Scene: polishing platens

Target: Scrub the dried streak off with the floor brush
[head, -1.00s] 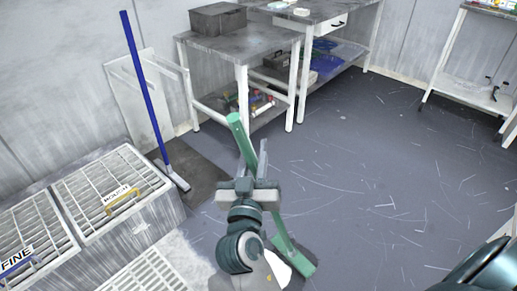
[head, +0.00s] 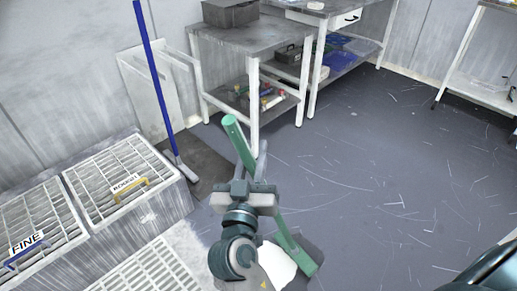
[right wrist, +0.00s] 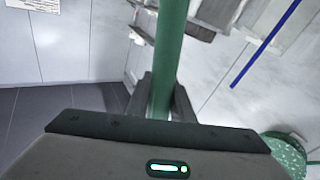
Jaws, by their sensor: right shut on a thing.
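The green floor brush has a long handle (head: 239,142) that slants down to a wider green lower end (head: 303,262), partly hidden beside my base. My right gripper (head: 250,180) is shut around the handle below its top end. The right wrist view shows the green handle (right wrist: 170,60) between the two fingers. I cannot tell whether the lower end touches the floor. The grey floor (head: 350,190) carries many thin pale marks. I cannot single out the dried streak among them. My left gripper is not in view.
Two grated units, marked FINE (head: 28,243) and ROUGH (head: 128,184), stand at left. A blue-handled tool (head: 152,70) leans by the wall on a dark mat (head: 208,170). Workbenches (head: 245,36) stand at the back. A white-legged stand (head: 480,90) is at right. The floor between is open.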

